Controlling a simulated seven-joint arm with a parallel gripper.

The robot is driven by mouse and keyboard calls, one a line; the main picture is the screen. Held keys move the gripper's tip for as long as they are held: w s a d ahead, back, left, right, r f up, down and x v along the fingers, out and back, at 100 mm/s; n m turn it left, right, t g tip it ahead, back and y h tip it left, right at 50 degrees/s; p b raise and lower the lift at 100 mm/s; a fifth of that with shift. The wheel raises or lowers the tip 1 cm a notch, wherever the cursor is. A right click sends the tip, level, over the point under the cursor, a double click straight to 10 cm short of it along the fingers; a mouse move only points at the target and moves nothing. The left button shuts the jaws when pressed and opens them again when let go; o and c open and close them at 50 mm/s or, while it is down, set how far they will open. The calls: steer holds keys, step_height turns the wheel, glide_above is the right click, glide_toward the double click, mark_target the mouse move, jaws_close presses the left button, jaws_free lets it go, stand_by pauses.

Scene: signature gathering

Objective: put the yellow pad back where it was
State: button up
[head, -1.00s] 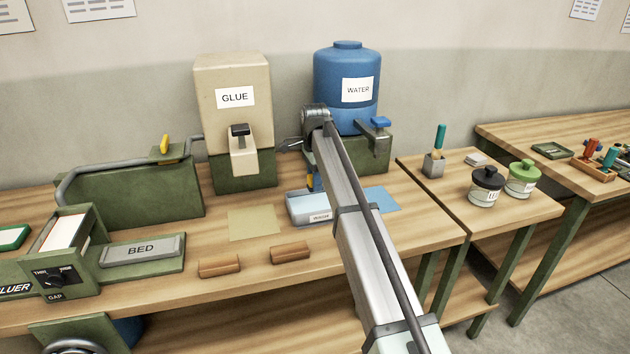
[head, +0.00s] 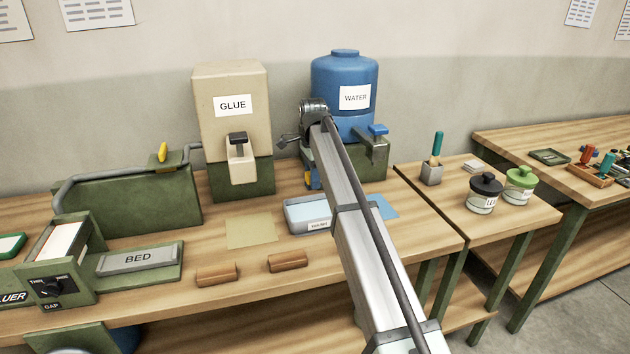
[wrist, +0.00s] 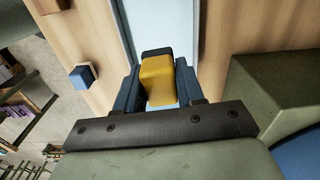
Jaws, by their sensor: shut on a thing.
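The yellow pad (wrist: 157,80) is a yellow block with a dark end, held between the two blue fingers of my gripper (wrist: 158,92) in the wrist view. In the head view a bit of the pad's yellow (head: 308,178) shows beside the blue fingers (head: 315,180), partly hidden by my arm. The gripper is raised just behind and above the wash tray (head: 306,228), a grey tray with pale blue inside. In the wrist view a pale blue strip, which looks like the tray's inside, lies below the pad.
The blue water tank (head: 345,75) with its tap (head: 376,132) stands close behind the gripper. The glue dispenser (head: 230,100) is to the left. A tan sheet (head: 252,232), a blue sheet (head: 383,207) and two brown blocks (head: 217,274) lie around the tray.

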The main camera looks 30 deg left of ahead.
glide_above(397, 242)
steer(key=f, duration=0.2)
steer(key=shift+m, duration=0.3)
steer(key=shift+f, duration=4.95)
steer(key=o, duration=0.9)
steer(key=shift+f, duration=0.1)
step_height(397, 242, up, 12)
steer(key=shift+r, duration=0.15)
